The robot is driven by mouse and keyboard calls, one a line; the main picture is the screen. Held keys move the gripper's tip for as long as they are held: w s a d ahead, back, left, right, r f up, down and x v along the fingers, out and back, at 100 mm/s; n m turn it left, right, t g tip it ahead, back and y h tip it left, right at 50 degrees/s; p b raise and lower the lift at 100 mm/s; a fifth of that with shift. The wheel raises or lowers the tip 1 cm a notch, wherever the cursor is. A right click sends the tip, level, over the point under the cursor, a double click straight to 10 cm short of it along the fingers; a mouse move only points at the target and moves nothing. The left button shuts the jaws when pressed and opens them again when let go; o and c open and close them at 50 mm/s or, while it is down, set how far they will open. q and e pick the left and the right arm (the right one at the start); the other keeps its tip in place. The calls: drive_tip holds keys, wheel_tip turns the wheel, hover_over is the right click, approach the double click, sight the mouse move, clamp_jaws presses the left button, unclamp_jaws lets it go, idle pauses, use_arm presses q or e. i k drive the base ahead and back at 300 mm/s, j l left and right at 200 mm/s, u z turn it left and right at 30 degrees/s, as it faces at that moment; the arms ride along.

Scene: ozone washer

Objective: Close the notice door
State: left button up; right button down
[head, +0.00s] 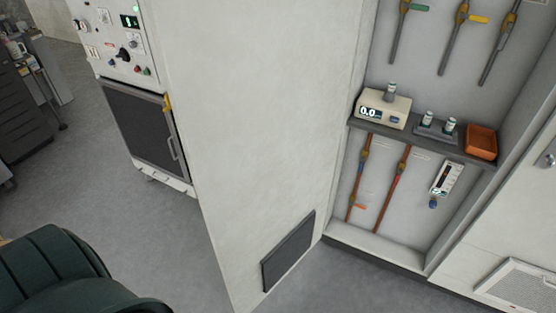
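No notice or sign can be made out on any door here, so I cannot tell for sure which one is the notice door. A large pale panel (265,120) stands out from the left side of an open cabinet recess (400,205), like a door swung open. It has a dark rectangular plate (289,250) low down. Another pale door-like panel (515,230) is on the right, with a dark handle or latch (546,160) and a white grille (518,284). Its right part is cut off by the picture edge. Neither of my grippers is in view.
A grey shelf (475,152) in the recess carries a meter (383,108), small vials and an orange tray (481,141). Pipes with valves run above and below. A control cabinet (120,50) stands at the upper left. Grey floor (130,205) is open left of the large panel.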

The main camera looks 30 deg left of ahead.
sight(257, 89)
drive_tip(key=k+j+z, duration=0.15)
drive_tip(key=j, duration=0.35)
drive_tip(key=k+j+z, duration=0.15)
drive_tip(key=k+j, duration=0.25)
drive_tip(key=j+z, duration=0.15)
drive_tip(key=j, duration=0.55)
drive_tip(key=k+j+z, duration=0.2)
drive_tip(key=j, duration=0.5)
drive_tip(key=i+j, duration=0.2)
drive_tip(key=j, duration=0.2)
drive_tip(key=i+j+z, duration=0.15)
drive_tip(key=j, duration=0.2)
drive_tip(key=i+j, duration=0.25)
drive_tip(key=j, duration=0.15)
drive_tip(key=k+j+z, duration=0.1)
drive_tip(key=k+j, duration=0.05)
